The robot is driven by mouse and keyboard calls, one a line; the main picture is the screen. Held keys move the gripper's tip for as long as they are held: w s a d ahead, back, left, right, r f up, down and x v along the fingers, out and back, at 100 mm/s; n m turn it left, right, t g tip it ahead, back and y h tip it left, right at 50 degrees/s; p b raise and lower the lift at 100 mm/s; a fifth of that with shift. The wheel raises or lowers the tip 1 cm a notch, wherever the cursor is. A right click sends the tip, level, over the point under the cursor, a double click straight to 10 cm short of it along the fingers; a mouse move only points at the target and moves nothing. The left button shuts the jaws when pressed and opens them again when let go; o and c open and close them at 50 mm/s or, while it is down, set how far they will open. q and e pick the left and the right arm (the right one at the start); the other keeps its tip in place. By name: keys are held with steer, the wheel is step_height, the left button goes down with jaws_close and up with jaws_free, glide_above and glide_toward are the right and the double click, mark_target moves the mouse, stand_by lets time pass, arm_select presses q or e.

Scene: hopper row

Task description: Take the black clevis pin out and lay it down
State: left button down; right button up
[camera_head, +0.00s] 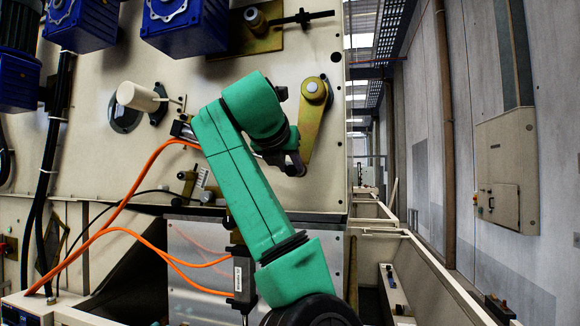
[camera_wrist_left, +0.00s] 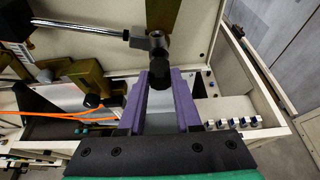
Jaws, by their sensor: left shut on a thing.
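The black clevis pin (camera_wrist_left: 157,82) shows its dark round head between the purple fingertips of my left gripper (camera_wrist_left: 158,86) in the left wrist view. The gripper is shut on it. Just above it is the grey clevis (camera_wrist_left: 156,42), joining a silver rod (camera_wrist_left: 85,30) and the lower end of an olive lever (camera_wrist_left: 163,14). I cannot tell how much of the pin sits inside the clevis. In the head view the olive lever (camera_head: 313,115) hangs on the panel, and my left gripper (camera_head: 290,162) is at its lower end, mostly hidden by my green arm. My right gripper is not in view.
A cream panel (camera_head: 90,90) with blue motors (camera_head: 185,22) stands behind. Orange cables (camera_head: 125,230) run on the left. A brass bracket (camera_wrist_left: 88,84) is left of the fingers. A cream trough (camera_wrist_left: 262,112) with several small blocks (camera_wrist_left: 235,122) lies at the right.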

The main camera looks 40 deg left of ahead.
arm_select(q)
steer(key=shift+f, duration=0.15)
steer(key=shift+s+d+b, duration=0.45)
steer(key=shift+s+b, duration=0.1)
steer(key=shift+s, duration=0.25)
steer(key=shift+s, duration=0.1)
steer(key=shift+s+d, duration=0.1)
steer(key=shift+s, duration=0.05)
steer(key=shift+s, duration=0.1)
steer(key=shift+s+d+b, duration=0.5)
steer(key=shift+s+b, duration=0.25)
steer(key=s+d, duration=0.1)
steer(key=s+b, duration=0.1)
steer(key=s, duration=0.1)
steer(key=shift+s+d, duration=0.15)
steer(key=shift+d, duration=0.25)
